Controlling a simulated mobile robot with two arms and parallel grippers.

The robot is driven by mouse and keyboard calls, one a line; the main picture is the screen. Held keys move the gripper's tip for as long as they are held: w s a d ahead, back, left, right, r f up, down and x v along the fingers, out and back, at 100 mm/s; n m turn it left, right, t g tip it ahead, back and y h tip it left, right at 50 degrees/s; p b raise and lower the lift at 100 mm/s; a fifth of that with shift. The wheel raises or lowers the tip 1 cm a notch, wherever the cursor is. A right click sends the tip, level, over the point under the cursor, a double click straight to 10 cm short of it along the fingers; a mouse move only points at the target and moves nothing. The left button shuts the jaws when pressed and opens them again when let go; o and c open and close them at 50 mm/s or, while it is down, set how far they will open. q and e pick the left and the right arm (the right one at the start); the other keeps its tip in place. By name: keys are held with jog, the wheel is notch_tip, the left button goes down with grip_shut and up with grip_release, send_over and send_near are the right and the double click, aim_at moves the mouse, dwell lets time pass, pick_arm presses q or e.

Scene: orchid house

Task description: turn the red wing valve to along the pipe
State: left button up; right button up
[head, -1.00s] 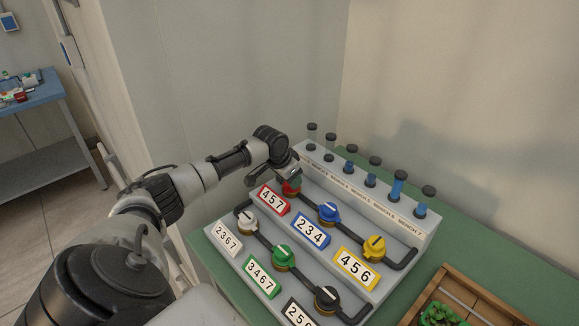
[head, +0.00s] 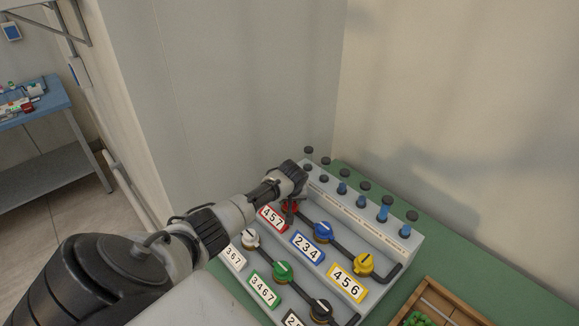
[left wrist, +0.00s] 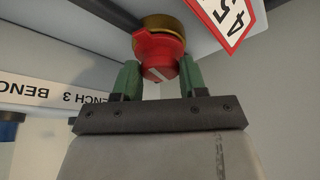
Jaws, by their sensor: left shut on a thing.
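The red wing valve (head: 293,206) sits on the upper pipe (head: 344,246) of the valve panel, beside the red-framed 457 sign (head: 271,218). In the head view my left gripper (head: 289,203) reaches down over it and hides much of it. In the left wrist view the red valve (left wrist: 156,55) shows a short white mark, with a brass-coloured collar behind it. The green fingers of my left gripper (left wrist: 157,80) stand on both sides of its wing, shut on it. I cannot tell exactly how the wing lies to the pipe. My right gripper is not in view.
The blue valve (head: 323,231) and yellow valve (head: 364,263) follow on the same pipe. White (head: 250,239), green (head: 282,271) and black (head: 320,309) valves are on the lower pipe. Black-capped tubes line the panel's back ledge. A wooden tray (head: 447,298) lies at right.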

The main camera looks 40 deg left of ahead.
pick_arm(q)
jog(key=shift+w+n+g+p, duration=0.1)
jog(key=shift+n+g+p, duration=0.35)
jog(key=shift+n, duration=1.15)
jog(key=shift+y, duration=0.3)
jog(key=o, duration=0.9)
jog(key=shift+r, duration=0.1)
jog(key=v, duration=1)
jog(key=shift+d+r, duration=0.15)
jog(key=shift+r, duration=0.15)
jog(key=shift+f, duration=0.1)
